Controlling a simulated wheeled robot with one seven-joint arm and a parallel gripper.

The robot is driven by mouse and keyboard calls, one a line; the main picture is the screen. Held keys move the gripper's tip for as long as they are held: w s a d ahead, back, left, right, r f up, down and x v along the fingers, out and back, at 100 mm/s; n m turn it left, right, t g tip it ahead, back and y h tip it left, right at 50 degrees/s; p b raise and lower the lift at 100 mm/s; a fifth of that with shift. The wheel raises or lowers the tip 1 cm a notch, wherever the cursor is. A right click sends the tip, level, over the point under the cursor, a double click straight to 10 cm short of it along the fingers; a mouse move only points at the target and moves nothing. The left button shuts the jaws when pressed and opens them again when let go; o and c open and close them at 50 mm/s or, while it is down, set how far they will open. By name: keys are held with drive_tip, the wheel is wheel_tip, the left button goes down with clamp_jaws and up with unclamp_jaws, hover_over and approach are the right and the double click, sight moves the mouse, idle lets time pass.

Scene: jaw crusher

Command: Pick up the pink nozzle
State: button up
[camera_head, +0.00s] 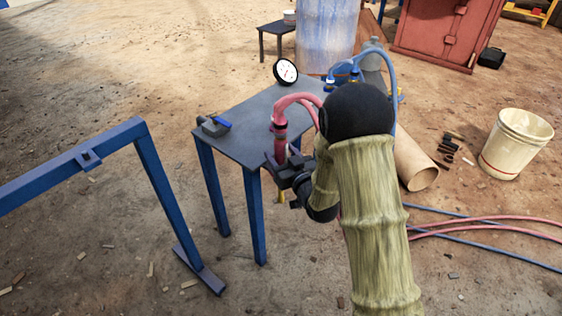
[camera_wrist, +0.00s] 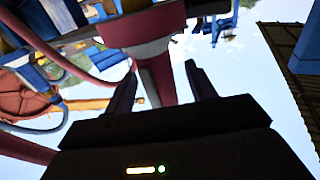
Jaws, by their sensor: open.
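The pink nozzle (camera_head: 280,146) hangs down at the front edge of a dark-topped table, below a curved pink hose (camera_head: 296,98). My gripper (camera_head: 279,163) is at the nozzle's lower part, its jaws close to it. In the wrist view my gripper (camera_wrist: 160,72) has its two dark fingers apart, with the pink nozzle (camera_wrist: 154,68) showing between and beyond them. Whether the fingers touch the nozzle cannot be told. My arm hides part of the hose and the table's right side.
A blue frame (camera_head: 150,170) stands to the left.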

drive_tip(key=shift+x, duration=1.45)
drive_tip(key=shift+d, duration=0.1)
drive_tip(key=c, duration=1.2)
wheel_tip(320, 180, up, 18)
drive_tip(key=p, duration=0.5)
drive_tip(key=shift+p, duration=0.35)
wheel_tip(320, 180, up, 20)
drive_tip(key=p, duration=1.3)
